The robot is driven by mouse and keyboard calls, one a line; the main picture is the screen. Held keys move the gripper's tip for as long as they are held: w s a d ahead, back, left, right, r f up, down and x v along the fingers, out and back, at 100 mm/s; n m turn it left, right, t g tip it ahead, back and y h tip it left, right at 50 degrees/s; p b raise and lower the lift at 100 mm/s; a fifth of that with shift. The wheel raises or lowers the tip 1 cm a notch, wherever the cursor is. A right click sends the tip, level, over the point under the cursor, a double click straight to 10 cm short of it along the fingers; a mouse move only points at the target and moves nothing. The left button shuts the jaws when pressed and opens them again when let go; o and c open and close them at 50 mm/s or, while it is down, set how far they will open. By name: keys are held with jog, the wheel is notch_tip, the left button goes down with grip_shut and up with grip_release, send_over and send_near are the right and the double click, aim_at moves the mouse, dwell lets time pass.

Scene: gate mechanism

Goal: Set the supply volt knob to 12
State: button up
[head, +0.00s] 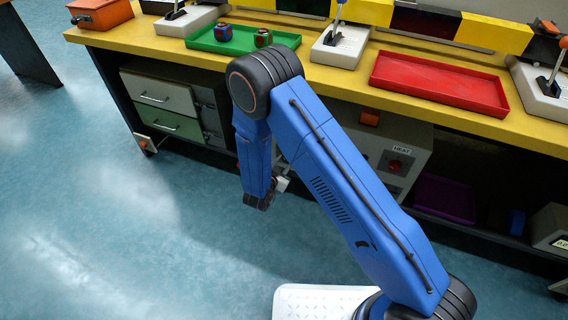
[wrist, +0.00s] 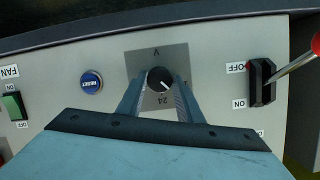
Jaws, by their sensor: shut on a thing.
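In the wrist view, a round black knob (wrist: 159,79) sits on a grey square plate (wrist: 143,59) marked "V" at the top and "24" below the knob. A label at the plate's right side is mostly hidden by a finger. A small white mark shows on the knob's face, toward its lower right; the exact setting is hard to read. My gripper (wrist: 160,84) has one finger on each side of the knob and is shut on it. In the head view, my arm hides the knob and the fingers.
In the wrist view, a blue RESET button (wrist: 91,82) and a green FAN switch (wrist: 13,106) are left of the knob. A black OFF/ON switch (wrist: 261,82) and a red-and-metal lever (wrist: 300,62) are right. In the head view, the yellow bench (head: 340,82) overhangs the grey unit (head: 420,150).

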jog(key=n+h, duration=0.2)
jog(key=n, duration=0.2)
jog(key=shift+a+f+g, duration=0.1)
jog(key=shift+a+g, duration=0.05)
jog(key=shift+g, duration=0.25)
dwell(0.4)
jog(key=o, duration=1)
jog(key=shift+o, duration=0.2)
jog(key=v, duration=1.7)
jog(key=shift+s+a, duration=0.2)
jog(key=shift+f, duration=0.1)
